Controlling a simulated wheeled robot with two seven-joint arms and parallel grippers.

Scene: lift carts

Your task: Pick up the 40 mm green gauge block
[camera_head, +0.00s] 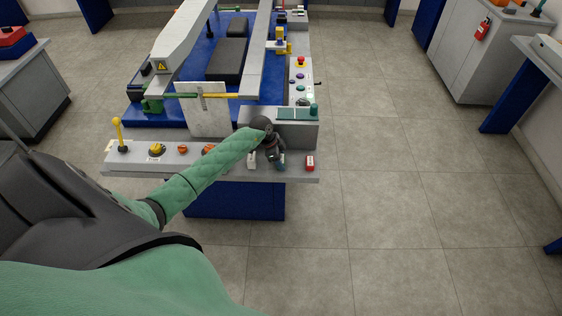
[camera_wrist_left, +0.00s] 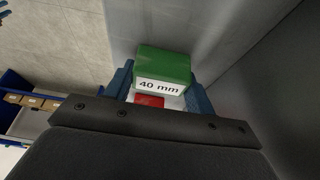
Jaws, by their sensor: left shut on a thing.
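The green gauge block (camera_wrist_left: 163,64), labelled "40 mm", sits between the blue fingers of my left gripper (camera_wrist_left: 160,88) in the left wrist view. The gripper is shut on it. In the head view, my left gripper (camera_head: 278,162) is at the front ledge of the machine bench (camera_head: 225,171), and I cannot make out the green block there. Whether the block is clear of the surface cannot be told. My right gripper is not in view.
A small red block (camera_head: 310,162) stands right of my gripper and a white-labelled piece (camera_head: 252,160) left of it. A grey box (camera_head: 293,132) with green tops stands just behind. Knobs and a yellow-topped lever (camera_head: 118,133) lie further left. Open floor (camera_head: 400,220) is to the right.

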